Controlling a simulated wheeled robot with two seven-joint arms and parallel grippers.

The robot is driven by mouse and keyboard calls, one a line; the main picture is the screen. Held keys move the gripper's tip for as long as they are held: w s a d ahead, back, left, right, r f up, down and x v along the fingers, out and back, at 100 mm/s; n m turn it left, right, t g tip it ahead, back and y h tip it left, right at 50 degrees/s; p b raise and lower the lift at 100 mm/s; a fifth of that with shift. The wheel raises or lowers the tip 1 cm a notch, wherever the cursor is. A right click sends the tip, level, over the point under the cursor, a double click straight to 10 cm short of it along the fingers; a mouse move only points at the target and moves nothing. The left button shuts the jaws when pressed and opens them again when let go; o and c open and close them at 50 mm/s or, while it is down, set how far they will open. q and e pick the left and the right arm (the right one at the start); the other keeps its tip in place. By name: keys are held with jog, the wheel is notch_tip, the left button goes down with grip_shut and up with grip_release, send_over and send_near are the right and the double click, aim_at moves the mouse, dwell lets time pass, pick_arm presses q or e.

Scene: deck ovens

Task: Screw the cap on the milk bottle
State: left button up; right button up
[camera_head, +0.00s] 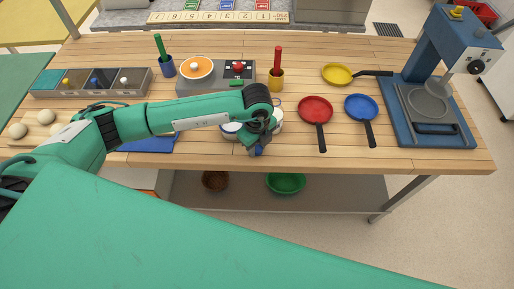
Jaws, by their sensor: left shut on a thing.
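My left gripper (256,146) reaches in from the left over the front middle of the wooden table and points down near its front edge. It is shut on a small blue thing (259,151), which looks like the cap; the fingers hide most of it. White round items with dark rims show partly behind the gripper, one on its left (230,130) and one on its right (278,115). I cannot tell whether either is the milk bottle, as my arm covers much of them. My right gripper is not in view.
A red pan (315,108), a blue pan (361,106) and a yellow pan (337,74) lie to the right. A blue press (441,60) stands at the far right.

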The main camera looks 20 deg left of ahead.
aim_at(257, 149)
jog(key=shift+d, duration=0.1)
